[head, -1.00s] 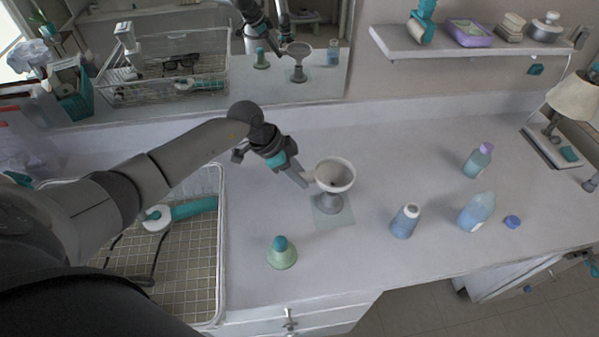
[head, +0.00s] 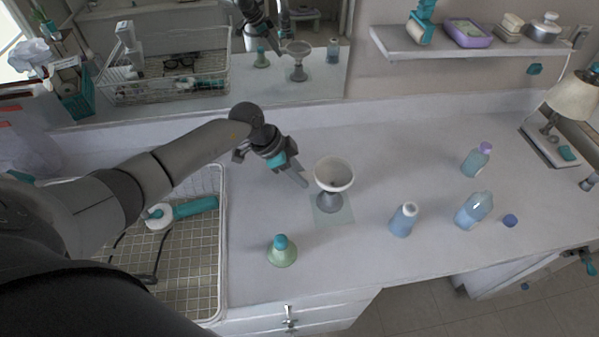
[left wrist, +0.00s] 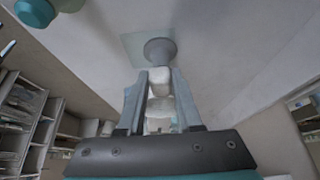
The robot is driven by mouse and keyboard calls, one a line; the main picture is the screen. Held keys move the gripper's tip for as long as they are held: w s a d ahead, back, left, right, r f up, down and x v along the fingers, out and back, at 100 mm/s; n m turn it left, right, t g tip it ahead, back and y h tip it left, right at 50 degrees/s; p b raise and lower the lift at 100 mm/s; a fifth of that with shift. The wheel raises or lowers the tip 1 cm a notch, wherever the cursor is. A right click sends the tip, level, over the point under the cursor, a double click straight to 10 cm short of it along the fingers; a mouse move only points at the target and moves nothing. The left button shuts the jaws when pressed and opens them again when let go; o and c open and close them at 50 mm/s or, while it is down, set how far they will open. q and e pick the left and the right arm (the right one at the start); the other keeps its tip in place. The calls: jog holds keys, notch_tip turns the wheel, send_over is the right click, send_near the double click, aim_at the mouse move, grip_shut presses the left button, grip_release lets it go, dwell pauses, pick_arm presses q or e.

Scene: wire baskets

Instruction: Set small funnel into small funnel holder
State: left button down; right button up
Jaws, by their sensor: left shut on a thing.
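The small funnel (head: 334,172), a pale bowl shape, stands upright above a grey flared piece (head: 329,203), which looks like the small funnel holder. I cannot tell whether the funnel is fully seated in it. The grey piece stands on a translucent square on the counter. My left gripper (head: 303,181) is at the left side of the funnel bowl, pointing down and right. In the left wrist view, my fingers (left wrist: 159,75) close around a white part of the funnel (left wrist: 160,83), with the grey flared piece (left wrist: 159,50) beyond. My right gripper is out of view.
A green flask with a teal top (head: 281,253) stands near the front edge. Blue bottles (head: 403,220) (head: 474,210) (head: 476,160) and a blue cap (head: 510,221) are to the right. A wire basket (head: 221,250) lies left, below my arm. Counter behind the funnel is clear.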

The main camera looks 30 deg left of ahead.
pick_arm(q)
jog(key=shift+f+b, duration=0.6)
jog(key=shift+f, duration=0.5)
dwell(0.4)
jog(key=c, duration=0.5)
grip_release()
jog(key=shift+c, duration=1.1)
jog(key=shift+r, duration=0.1)
jog(key=p+v, duration=0.7)
jog(key=p, duration=0.1)
dwell(0.9)
